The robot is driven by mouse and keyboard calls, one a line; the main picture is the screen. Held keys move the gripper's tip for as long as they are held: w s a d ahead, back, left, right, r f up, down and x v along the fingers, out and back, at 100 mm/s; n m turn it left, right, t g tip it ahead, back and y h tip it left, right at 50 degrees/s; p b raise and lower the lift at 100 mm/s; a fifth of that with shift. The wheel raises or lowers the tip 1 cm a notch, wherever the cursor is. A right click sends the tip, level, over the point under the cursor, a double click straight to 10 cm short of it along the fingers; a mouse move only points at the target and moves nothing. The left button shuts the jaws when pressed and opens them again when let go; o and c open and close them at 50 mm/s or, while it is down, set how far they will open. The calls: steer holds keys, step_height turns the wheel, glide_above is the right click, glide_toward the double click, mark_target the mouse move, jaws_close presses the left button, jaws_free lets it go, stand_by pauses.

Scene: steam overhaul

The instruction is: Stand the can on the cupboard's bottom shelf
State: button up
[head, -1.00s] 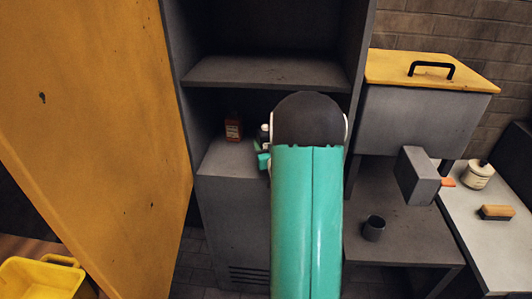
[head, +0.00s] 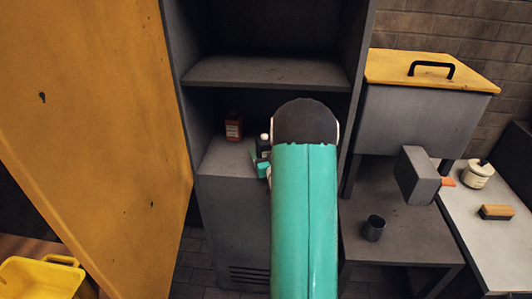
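The open grey cupboard has a bottom shelf (head: 222,158) below a middle shelf (head: 265,72). A small dark container with a white cap (head: 264,146) shows upright over the bottom shelf, right beside my gripper; it may be the can. My gripper (head: 262,169) reaches into the cupboard at the shelf's front, mostly hidden behind my own teal arm. Only a bit of its teal tip shows, so whether its fingers are shut on the container or apart from it is hidden.
A red-brown bottle (head: 233,127) stands on the shelf's left. The yellow door (head: 95,130) is open at left. A yellow-lidded box (head: 425,110) is behind.

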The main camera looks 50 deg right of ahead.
steer(key=shift+r, duration=0.2)
steer(key=v, duration=1.2)
steer(key=w+a+r+n+g+y, duration=0.1)
steer(key=w+a+r+g+y, duration=0.1)
steer(key=a+r, duration=0.5)
steer(key=w+a+r+n+g+y, duration=0.2)
steer(key=w+a+r+g, duration=0.15)
steer(key=a, duration=0.75)
steer(key=s+a+r+n+g+y, duration=0.1)
steer(key=s+a+r+g+y, duration=0.1)
steer(key=s+a, duration=0.7)
steer(key=s+a+r+n+g+y, duration=0.1)
steer(key=s+a+r+g+y, duration=0.1)
steer(key=s+a, duration=0.7)
steer(key=shift+s+a+r+n+g+y, duration=0.15)
steer(key=shift+a+r+n+g+y, duration=0.25)
steer(key=shift+a, duration=0.6)
steer(key=shift+d, duration=0.15)
